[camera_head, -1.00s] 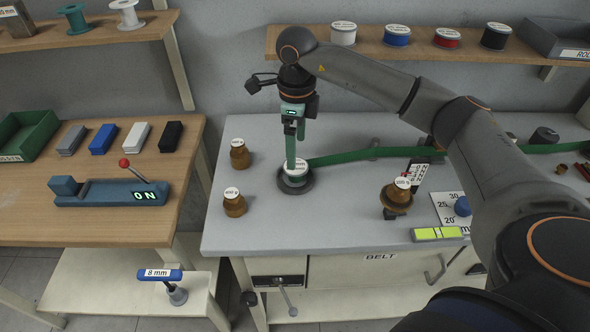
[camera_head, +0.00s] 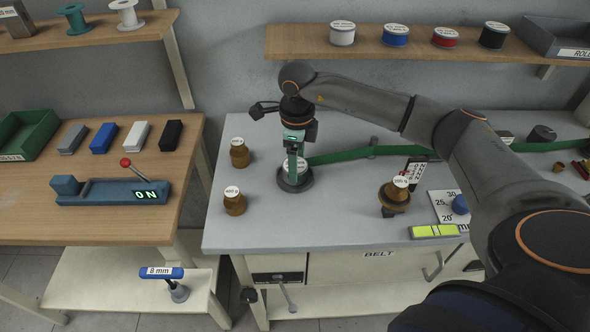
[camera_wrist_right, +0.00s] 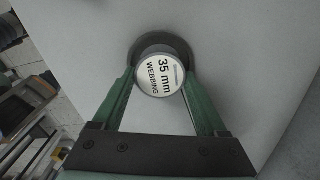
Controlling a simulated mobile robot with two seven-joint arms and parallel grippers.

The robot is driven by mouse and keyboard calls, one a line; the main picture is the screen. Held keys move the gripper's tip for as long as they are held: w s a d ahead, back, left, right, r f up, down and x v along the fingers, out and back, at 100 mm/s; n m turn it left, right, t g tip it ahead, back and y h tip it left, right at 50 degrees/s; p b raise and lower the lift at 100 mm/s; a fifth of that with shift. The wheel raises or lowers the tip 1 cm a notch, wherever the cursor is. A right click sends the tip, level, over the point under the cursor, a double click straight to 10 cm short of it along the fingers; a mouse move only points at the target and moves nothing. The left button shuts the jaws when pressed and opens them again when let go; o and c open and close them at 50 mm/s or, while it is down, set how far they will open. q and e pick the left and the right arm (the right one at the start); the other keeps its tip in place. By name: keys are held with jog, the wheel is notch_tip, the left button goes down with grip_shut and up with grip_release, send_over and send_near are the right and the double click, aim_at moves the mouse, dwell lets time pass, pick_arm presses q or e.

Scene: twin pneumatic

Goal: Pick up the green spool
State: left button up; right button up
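A round spool (camera_head: 296,166) with a white top label sits on a dark round base (camera_head: 294,184) on the grey bench. Green webbing (camera_head: 345,155) runs right from beside it. In the right wrist view the label on the spool (camera_wrist_right: 160,75) reads "35 mm WEBBING". My right gripper (camera_head: 293,178) points down over it; in the wrist view its two green fingers (camera_wrist_right: 160,88) stand apart on either side of the spool. Firm contact cannot be made out. A teal-green empty spool (camera_head: 76,19) stands on the upper left shelf. My left gripper is not in view.
A dark label stand (camera_head: 414,170) is close to the webbing. My right arm spans the bench's right side. The bench front middle is clear.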

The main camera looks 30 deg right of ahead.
jog(key=c, duration=1)
jog(key=shift+r, duration=0.1)
